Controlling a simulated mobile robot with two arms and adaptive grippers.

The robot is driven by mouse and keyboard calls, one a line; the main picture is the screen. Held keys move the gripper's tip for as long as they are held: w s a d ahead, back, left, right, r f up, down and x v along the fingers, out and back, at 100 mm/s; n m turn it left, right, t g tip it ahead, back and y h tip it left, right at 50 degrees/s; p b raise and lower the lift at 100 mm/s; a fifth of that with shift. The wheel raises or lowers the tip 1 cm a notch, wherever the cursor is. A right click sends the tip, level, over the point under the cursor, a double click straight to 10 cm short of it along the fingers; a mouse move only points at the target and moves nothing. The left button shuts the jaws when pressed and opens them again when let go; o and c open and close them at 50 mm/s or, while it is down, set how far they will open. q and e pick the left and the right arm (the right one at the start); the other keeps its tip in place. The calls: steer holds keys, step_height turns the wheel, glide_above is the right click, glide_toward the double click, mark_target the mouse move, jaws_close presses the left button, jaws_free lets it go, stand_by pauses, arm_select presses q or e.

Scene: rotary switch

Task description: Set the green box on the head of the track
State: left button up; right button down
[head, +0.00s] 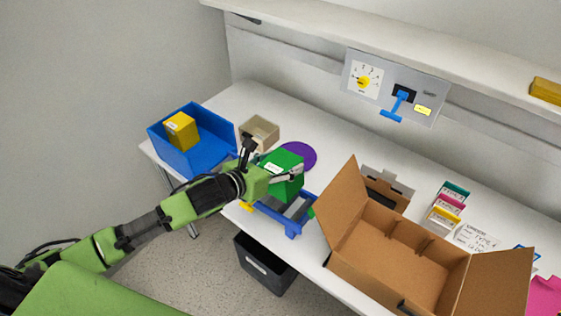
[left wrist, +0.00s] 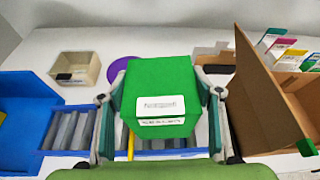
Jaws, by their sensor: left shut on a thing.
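The green box (head: 288,165) is a small cube with a white label. My left gripper (head: 270,163) is shut on it. In the left wrist view the green box (left wrist: 160,95) sits between the two fingers of my left gripper (left wrist: 160,100). The track (head: 290,228) is a blue frame with grey rollers along the front of the table. It also shows in the left wrist view (left wrist: 70,134), below and behind the box. The box is over the track; I cannot tell whether it touches the rollers. My right gripper is not in view.
A blue bin (head: 215,135) with a yellow box (head: 181,131) stands at the left. A beige tray (head: 262,132) and a purple disc (head: 299,156) lie behind the track. An open cardboard box (head: 400,262) stands at the right. A switch panel (head: 425,95) is on the wall.

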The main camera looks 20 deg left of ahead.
arm_select(q)
steer(key=shift+d+f+b, duration=0.2)
steer(key=shift+f+b, duration=0.6)
steer(key=shift+f, duration=0.3)
steer(key=shift+f+b, duration=0.35)
steer(key=shift+f, duration=0.4)
steer(key=shift+d+f+b, duration=0.1)
steer(key=shift+f+b, duration=0.3)
steer(key=shift+f, duration=0.35)
steer(key=o, duration=1.4)
steer(key=shift+s, duration=0.1)
steer(key=shift+f, duration=0.1)
steer(key=shift+v, duration=4)
